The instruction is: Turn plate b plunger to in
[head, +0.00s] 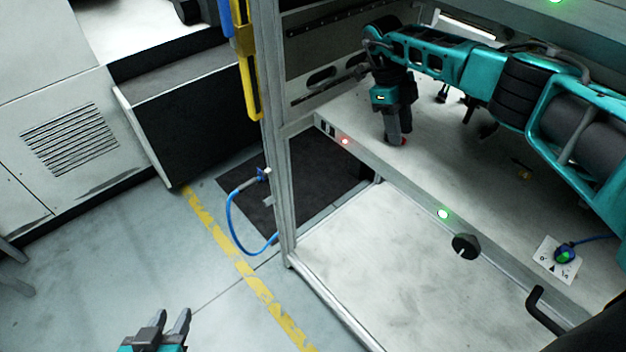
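My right gripper (398,128) points down onto the pale shelf (455,165) inside the frame, its arm reaching in from the right. Its grey fingers overlap from this side, so I cannot tell whether they are open or shut. A small red part (404,141) shows at the fingertips, mostly hidden; I cannot tell whether it is plate b's plunger or whether it is held. No plate letter is readable. My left gripper (172,318) is low at the left over the floor, its two fingers apart and empty.
The shelf's front edge carries a red light (345,141), a green light (443,213) and a black knob (466,246). A white dial plate (545,262) has a blue-green knob (564,254) and cable. A metal post (283,190) stands left of the shelf. A black handle (540,305) juts out right.

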